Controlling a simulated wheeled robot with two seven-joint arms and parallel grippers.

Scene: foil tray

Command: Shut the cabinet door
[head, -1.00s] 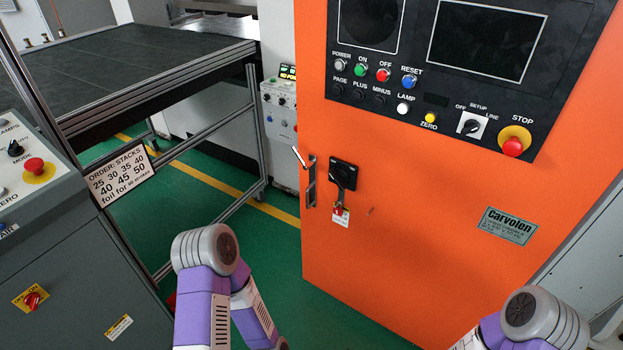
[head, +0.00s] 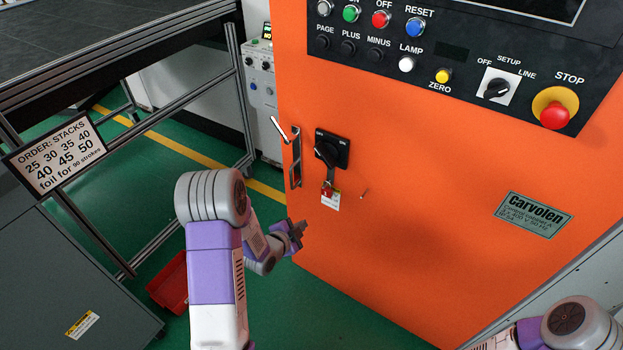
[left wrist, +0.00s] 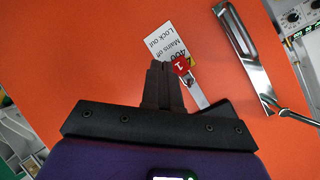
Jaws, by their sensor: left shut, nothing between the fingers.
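The orange cabinet door (head: 420,230) fills the right half of the head view; I cannot tell whether it stands ajar. Near its left edge is a metal handle (head: 295,160) with its lever sticking out; the handle also shows in the left wrist view (left wrist: 248,60). Right of it is a black rotary switch (head: 332,148) with a red padlock (head: 327,188) and a white tag (head: 331,200). My left gripper (head: 302,228) is shut and empty, below the handle and in front of the door. In the left wrist view its fingertips (left wrist: 160,66) overlap the tag and padlock. My right gripper is out of view.
A control panel with buttons (head: 415,27) and a red stop knob (head: 555,115) is above. A grey cabinet (head: 70,270) and a sign (head: 55,155) are at left. A red bin (head: 168,283) sits on the green floor, left of my arm.

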